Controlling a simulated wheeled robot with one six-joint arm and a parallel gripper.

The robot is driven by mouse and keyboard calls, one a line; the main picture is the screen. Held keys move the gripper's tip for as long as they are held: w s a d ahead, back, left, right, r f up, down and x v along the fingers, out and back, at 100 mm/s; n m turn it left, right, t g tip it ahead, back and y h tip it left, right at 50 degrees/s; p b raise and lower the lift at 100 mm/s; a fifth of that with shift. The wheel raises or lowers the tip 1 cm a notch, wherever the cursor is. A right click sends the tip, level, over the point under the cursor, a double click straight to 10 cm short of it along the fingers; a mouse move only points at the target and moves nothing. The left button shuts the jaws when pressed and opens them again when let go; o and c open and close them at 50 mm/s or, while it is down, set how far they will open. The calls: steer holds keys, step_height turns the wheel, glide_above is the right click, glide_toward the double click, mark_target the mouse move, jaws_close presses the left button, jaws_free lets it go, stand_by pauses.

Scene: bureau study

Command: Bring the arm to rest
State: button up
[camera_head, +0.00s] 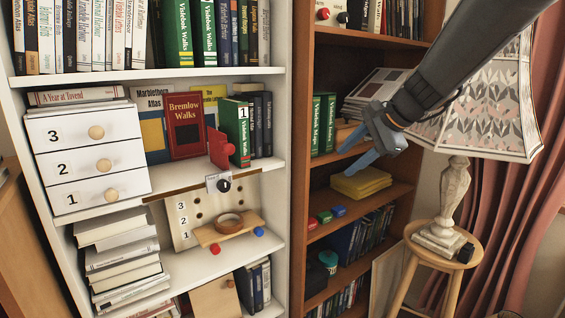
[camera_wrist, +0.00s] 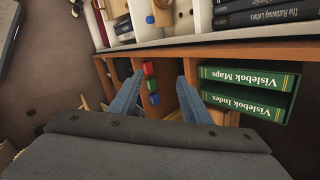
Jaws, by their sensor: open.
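My arm reaches in from the top right of the head view. My gripper (camera_head: 358,154) hangs in front of the brown bookcase (camera_head: 299,190), left of the lampshade, with its blue-grey fingers apart and nothing between them. In the wrist view my gripper (camera_wrist: 158,98) also shows with its two fingers spread. Small red, blue and green blocks show beyond the fingers there, on a shelf and not held.
The patterned lamp (camera_head: 484,105) stands on a round wooden stool (camera_head: 440,243) close to my arm. The white bookcase (camera_head: 278,170) at left holds a drawer unit (camera_head: 87,155), books and a pegged board (camera_head: 187,222). Yellow cloths (camera_head: 361,183) lie on a brown shelf.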

steer(key=s+d+f+n+g+h, duration=0.1)
steer(key=s+f+n+g+h, duration=0.1)
steer(key=s+f+n, duration=0.5)
steer(key=s+f+n+g+h, duration=0.3)
steer(key=s+f+n, duration=0.4)
steer(key=s+f, duration=0.8)
steer(key=s+g, duration=0.1)
steer(key=s, duration=0.6)
steer(key=shift+d+h, duration=0.3)
steer(key=shift+d, duration=0.1)
steer(key=shift+w, duration=0.15)
